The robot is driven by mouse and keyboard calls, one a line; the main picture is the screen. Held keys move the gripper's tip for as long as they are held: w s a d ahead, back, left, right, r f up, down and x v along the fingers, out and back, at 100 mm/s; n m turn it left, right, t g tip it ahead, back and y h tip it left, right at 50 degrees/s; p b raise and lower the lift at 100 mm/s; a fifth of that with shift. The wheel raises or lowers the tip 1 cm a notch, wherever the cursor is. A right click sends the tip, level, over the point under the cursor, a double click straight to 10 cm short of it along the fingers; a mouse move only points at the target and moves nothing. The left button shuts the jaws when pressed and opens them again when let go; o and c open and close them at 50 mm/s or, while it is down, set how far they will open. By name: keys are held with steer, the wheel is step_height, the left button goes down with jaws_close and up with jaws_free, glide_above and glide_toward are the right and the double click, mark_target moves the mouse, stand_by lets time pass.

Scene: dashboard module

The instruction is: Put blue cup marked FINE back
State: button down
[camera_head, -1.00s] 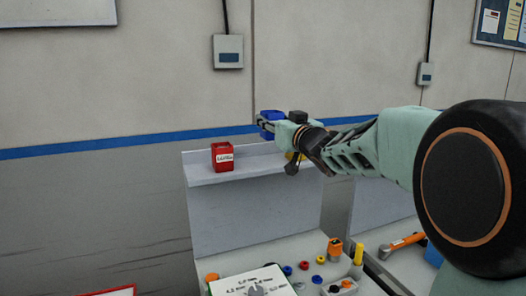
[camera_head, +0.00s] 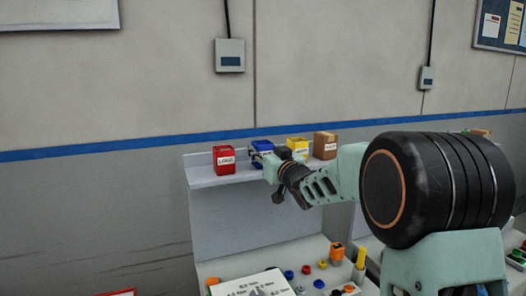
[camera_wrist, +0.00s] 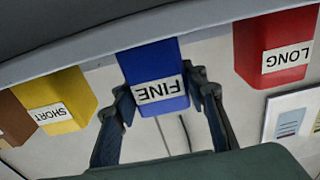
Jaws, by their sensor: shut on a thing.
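The blue cup marked FINE (camera_head: 262,146) is at the raised shelf (camera_head: 202,181), between the red cup marked LONG (camera_head: 223,160) and the yellow cup marked SHORT (camera_head: 298,145). My gripper (camera_head: 264,159) is shut on the blue cup from the front. In the wrist view, which is upside down, the fingers (camera_wrist: 160,92) hold the blue cup (camera_wrist: 150,58) on both sides, its FINE label facing me. The cup looks upright and level with its neighbours. I cannot tell whether its base touches the shelf.
A brown box (camera_head: 325,145) stands right of the yellow cup. In the wrist view, the red cup (camera_wrist: 272,45) and yellow cup (camera_wrist: 58,102) flank the blue one with gaps. Below are a white board (camera_head: 250,284) and several coloured parts on the bench.

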steer(key=shift+f, duration=0.1)
steer(key=c, duration=1.2)
jaws_free()
steer(key=b+v, duration=0.1)
steer(key=v, duration=1.1)
steer(key=shift+b, duration=0.35)
